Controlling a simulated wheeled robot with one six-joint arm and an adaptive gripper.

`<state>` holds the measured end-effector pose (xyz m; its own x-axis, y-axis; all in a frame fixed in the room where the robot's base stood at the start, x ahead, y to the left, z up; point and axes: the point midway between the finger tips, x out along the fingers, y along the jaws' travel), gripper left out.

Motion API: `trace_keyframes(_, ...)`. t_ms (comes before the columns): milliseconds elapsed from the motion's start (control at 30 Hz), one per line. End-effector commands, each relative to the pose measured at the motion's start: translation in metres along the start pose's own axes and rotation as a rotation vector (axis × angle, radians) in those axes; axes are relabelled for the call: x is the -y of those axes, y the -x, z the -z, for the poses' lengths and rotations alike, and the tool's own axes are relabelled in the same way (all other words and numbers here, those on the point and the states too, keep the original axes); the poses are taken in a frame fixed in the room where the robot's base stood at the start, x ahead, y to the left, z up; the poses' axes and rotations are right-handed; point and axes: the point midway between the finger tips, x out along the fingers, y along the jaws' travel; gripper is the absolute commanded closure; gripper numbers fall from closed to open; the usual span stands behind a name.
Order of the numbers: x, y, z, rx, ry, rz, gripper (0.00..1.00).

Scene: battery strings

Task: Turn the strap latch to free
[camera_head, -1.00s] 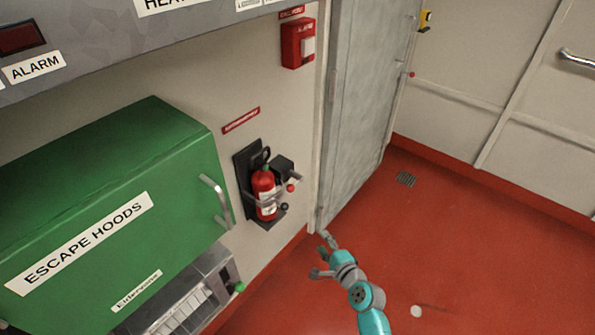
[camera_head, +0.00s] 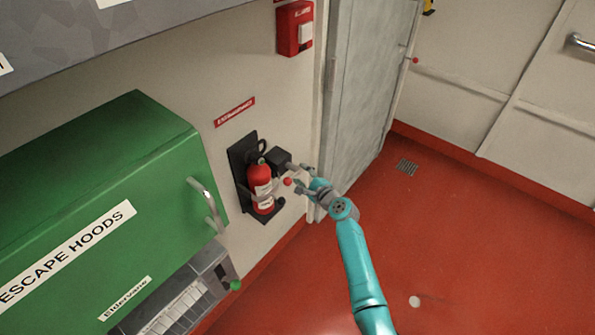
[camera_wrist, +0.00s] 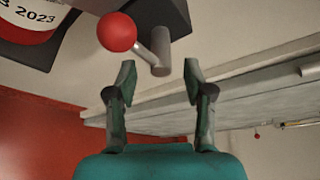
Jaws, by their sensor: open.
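The strap latch is a short metal lever with a red ball knob (camera_head: 287,182) on the right side of the fire extinguisher's black wall bracket (camera_head: 240,168). In the wrist view the red knob (camera_wrist: 117,32) and its grey pivot post (camera_wrist: 160,52) stand just beyond the fingertips, the knob toward the left finger. The red extinguisher (camera_head: 261,184) stands upright in the bracket; part of its label shows in the wrist view. My gripper (camera_head: 296,178) is open and empty beside the latch. In the wrist view my gripper (camera_wrist: 157,85) shows nothing between its fingers.
A green escape hoods cabinet (camera_head: 130,180) with a metal handle is at left. A red alarm box (camera_head: 294,28) hangs above on the wall. A grey door (camera_head: 365,90) is right of the extinguisher. The red floor (camera_head: 460,240) at right is clear.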

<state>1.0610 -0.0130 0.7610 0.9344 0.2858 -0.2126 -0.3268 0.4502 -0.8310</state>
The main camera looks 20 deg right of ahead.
Motion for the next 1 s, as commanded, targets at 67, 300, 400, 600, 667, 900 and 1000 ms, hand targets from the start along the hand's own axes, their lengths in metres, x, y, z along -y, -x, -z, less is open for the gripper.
trace_keyframes(67,0.001,-0.012,-0.001,0.001,0.0,-0.001,0.48)
trace_keyframes(300,0.0,-0.031,-0.001,0.001,0.001,-0.001,0.48)
trace_keyframes(400,-0.001,-0.034,0.0,0.0,0.0,-0.001,0.48)
trace_keyframes(600,0.0,-0.034,0.0,0.0,0.0,0.0,0.48)
trace_keyframes(667,0.0,-0.034,0.0,0.0,0.0,0.0,0.48)
trace_keyframes(900,0.0,-0.034,0.0,0.0,0.001,0.0,1.0)
trace_keyframes(1000,0.0,-0.034,0.0,0.0,0.001,0.0,1.0)
